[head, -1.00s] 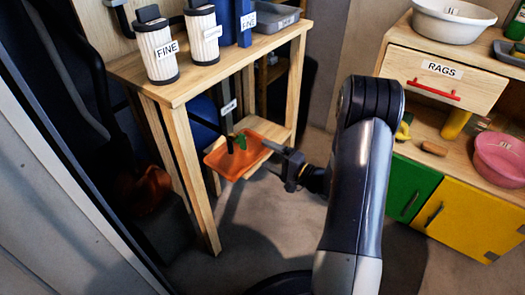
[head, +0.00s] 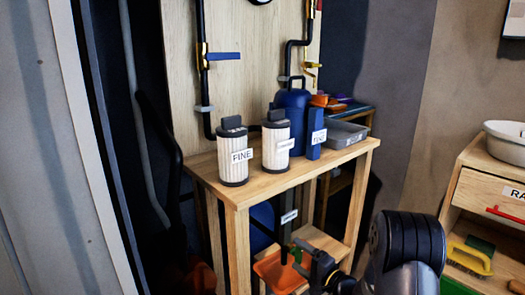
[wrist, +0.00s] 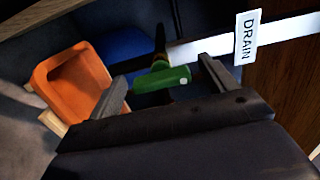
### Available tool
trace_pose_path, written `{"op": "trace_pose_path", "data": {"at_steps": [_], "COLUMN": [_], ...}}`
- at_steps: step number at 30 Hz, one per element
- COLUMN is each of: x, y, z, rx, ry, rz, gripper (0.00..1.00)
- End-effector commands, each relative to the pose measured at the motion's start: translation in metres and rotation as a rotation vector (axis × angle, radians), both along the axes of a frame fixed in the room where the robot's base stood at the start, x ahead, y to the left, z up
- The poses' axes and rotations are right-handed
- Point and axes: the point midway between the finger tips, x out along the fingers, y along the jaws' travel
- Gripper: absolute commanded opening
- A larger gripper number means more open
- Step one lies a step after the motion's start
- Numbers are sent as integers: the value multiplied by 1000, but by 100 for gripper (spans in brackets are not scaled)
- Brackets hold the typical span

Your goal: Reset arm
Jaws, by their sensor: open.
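My gripper (head: 304,257) is low beside the wooden workbench, by its lower shelf. In the wrist view its two dark fingers (wrist: 163,84) are apart, with nothing clamped between them. A green valve handle (wrist: 162,86) appears between the fingertips in that view; I cannot tell how much depth separates them. The handle is on a dark vertical pipe with a white DRAIN tag (wrist: 247,38). An orange tray (wrist: 72,86) is to the left of the fingers, and also shows in the head view (head: 274,274) under the pipe.
The workbench (head: 262,183) stands over the gripper's area and holds two white FINE filters (head: 232,158), a blue bottle (head: 293,112) and a grey tray (head: 343,135). A wooden cabinet (head: 488,190) with a red-handled drawer is at right. A blue-levered valve (head: 223,56) is on the back panel.

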Motion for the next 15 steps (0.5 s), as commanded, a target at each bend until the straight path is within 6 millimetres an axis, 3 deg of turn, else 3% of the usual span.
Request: {"op": "trace_pose_path", "data": {"at_steps": [3, 15], "x": [10, 9], "y": [9, 7], "z": [-1, 0], "rx": [0, 28], "ry": [-1, 24], "rz": [0, -1], "gripper": [80, 80]}}
